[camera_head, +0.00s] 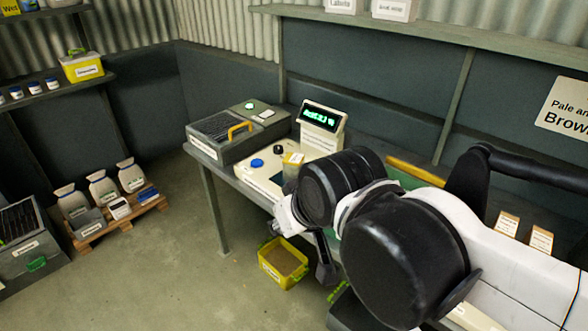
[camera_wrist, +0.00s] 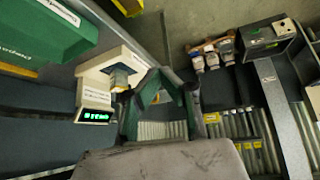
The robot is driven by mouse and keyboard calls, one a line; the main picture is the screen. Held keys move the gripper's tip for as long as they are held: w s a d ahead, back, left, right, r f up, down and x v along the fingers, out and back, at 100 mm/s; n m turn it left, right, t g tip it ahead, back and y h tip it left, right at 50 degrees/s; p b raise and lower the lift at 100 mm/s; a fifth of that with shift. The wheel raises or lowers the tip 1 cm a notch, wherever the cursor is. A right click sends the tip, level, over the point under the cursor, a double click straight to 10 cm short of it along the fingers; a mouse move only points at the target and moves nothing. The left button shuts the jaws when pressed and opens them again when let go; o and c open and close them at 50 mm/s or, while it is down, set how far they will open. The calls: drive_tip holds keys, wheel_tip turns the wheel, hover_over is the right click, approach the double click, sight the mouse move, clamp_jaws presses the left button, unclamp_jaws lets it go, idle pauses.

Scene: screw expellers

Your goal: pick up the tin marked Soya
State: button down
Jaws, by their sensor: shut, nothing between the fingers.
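No label reading "Soya" can be made out in either view. A small tin with a yellowish label (camera_head: 293,158) stands on the weighing scale on the bench; its writing is too small to read. It also shows in the wrist view (camera_wrist: 120,77), on the pale scale. My gripper (camera_wrist: 162,72) is shut and empty, its fingertips together to the right of this tin in the picture and apart from it. In the head view my arm hides most of my gripper, with a dark finger part showing below the bench edge, near the yellow bin.
The scale's lit display (camera_head: 320,117) stands behind the tin. A grey machine with an orange handle (camera_head: 225,132) sits left of it on the bench. A yellow bin (camera_head: 283,262) is on the floor below. Sacks (camera_head: 103,187) stand on a pallet at left. The floor between is clear.

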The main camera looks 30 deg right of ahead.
idle(0.4)
drive_tip(key=c, duration=0.8)
unclamp_jaws()
